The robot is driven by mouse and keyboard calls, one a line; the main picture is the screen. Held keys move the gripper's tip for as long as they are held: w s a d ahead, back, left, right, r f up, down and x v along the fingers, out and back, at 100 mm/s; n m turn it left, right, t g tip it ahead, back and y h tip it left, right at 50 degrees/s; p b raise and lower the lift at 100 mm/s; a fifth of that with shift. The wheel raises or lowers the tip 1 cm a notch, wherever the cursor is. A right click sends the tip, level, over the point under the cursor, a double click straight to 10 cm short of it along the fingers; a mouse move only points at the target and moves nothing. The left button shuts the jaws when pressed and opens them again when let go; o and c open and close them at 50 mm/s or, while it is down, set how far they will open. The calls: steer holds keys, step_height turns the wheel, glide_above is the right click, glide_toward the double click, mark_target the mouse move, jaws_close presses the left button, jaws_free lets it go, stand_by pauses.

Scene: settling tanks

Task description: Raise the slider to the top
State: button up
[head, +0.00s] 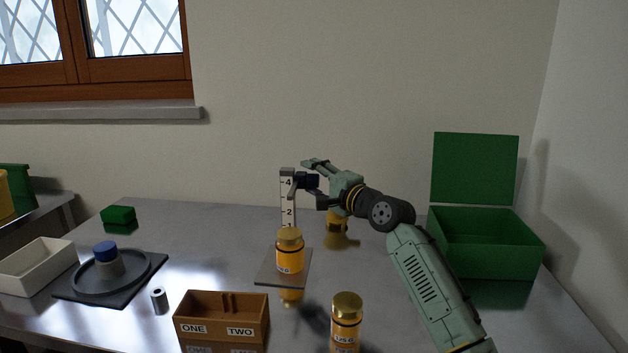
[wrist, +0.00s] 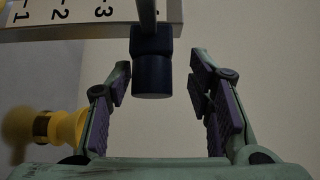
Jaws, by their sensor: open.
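The slider's dark blue knob (head: 306,181) sticks out from an upright white scale post (head: 288,205) in the middle of the table. The knob is level with about the 4 mark, near the post's top. My gripper (head: 317,172) is at the knob from the right, its fingers apart. In the wrist view the knob (wrist: 152,78) lies between the two open fingers, with gaps on both sides. The scale (wrist: 75,17) there shows 1, 2 and 3; the part beyond is hidden behind the knob.
A yellow jar (head: 289,255) stands on a small plate before the post, another jar (head: 346,322) in front. A brown box (head: 222,318), a black tray (head: 150,277) and a white bin (head: 37,268) are left. A green open box (head: 485,243) stands right.

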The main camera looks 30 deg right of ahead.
steer(key=shift+f, duration=0.1)
steer(key=s+d, duration=0.2)
steer(key=s, duration=0.9)
steer(key=shift+s+d, duration=0.15)
steer(key=shift+s, duration=0.2)
